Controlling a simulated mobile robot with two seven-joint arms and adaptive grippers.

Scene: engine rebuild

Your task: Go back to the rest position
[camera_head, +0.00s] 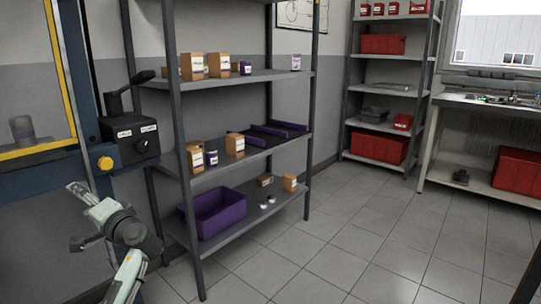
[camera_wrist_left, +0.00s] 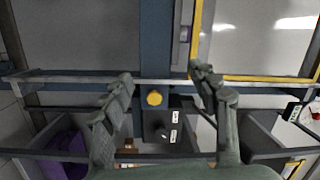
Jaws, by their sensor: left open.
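My left gripper (camera_head: 76,216) is at the lower left of the head view, with its arm coming up from the bottom edge. Its two fingers are spread apart with nothing between them, in front of a blue machine frame (camera_head: 45,158). In the left wrist view the open fingers (camera_wrist_left: 165,78) stand either side of a yellow round button (camera_wrist_left: 154,98) on that frame. I cannot tell the gap to the frame. My right gripper is not in view.
A black control box with a lever (camera_head: 130,137) sits beside the gripper. A grey shelf unit (camera_head: 250,157) holds cartons and a purple bin (camera_head: 215,212). Another shelf with red bins (camera_head: 378,148) and a workbench (camera_head: 480,103) stand behind. The tiled floor (camera_head: 370,230) is clear.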

